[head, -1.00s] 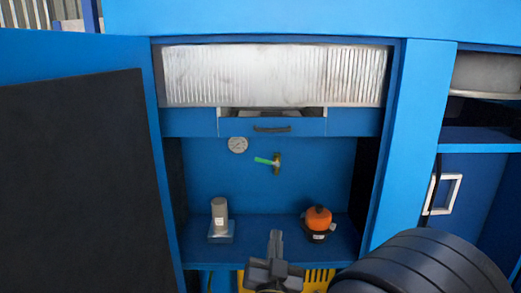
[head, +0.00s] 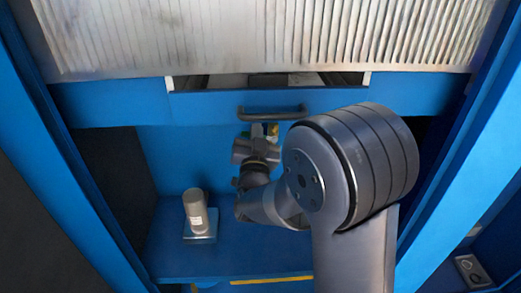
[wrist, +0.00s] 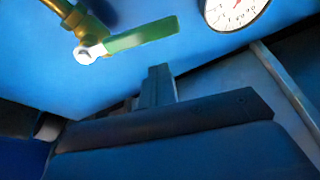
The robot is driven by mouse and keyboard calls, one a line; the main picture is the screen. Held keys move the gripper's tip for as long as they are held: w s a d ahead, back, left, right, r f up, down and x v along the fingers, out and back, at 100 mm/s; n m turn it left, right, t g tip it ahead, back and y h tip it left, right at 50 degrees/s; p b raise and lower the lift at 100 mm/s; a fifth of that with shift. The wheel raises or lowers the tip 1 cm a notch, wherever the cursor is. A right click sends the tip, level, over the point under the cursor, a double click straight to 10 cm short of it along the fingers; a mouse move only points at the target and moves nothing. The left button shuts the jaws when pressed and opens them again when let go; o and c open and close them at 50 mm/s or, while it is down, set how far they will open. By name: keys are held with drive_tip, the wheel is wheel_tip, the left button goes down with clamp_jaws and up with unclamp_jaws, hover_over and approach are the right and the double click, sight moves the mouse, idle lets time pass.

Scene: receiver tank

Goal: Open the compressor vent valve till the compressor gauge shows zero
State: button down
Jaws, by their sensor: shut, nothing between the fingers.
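The vent valve has a green lever (wrist: 142,36) on a brass body (wrist: 86,22), both at the upper left in the wrist view. The lever lies across the brass pipe. A small green and brass bit of the valve (head: 272,130) shows below the drawer handle in the head view; the arm hides the rest. The white round gauge (wrist: 236,9) is cut by the top edge of the wrist view, and its reading cannot be told. My gripper (wrist: 157,84) is shut and empty, apart from the lever and pointing toward the blue back wall.
A drawer handle (head: 272,112) juts out just above my wrist in the head view. A grey cylinder on a base (head: 196,213) stands on the blue shelf at left. A ribbed metal panel (head: 270,35) spans the top. Side walls bound the bay.

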drive_tip(key=shift+w+a+f, duration=0.1)
drive_tip(key=shift+a+f, duration=0.1)
drive_tip(key=shift+f, duration=0.4)
drive_tip(key=shift+w+a+f, duration=0.1)
drive_tip(key=shift+a+f, duration=0.05)
drive_tip(key=shift+f, duration=0.45)
drive_tip(key=n+b, duration=0.1)
drive_tip(key=b, duration=0.1)
drive_tip(key=f+n+y+b, duration=0.1)
drive_tip(key=n+b, duration=0.1)
drive_tip(key=f+n+y+b, duration=0.1)
drive_tip(key=b, duration=0.1)
drive_tip(key=shift+s+a+n, duration=0.1)
drive_tip(key=shift+a+n, duration=0.25)
drive_tip(key=shift+n, duration=0.05)
drive_tip(key=shift+r, duration=0.15)
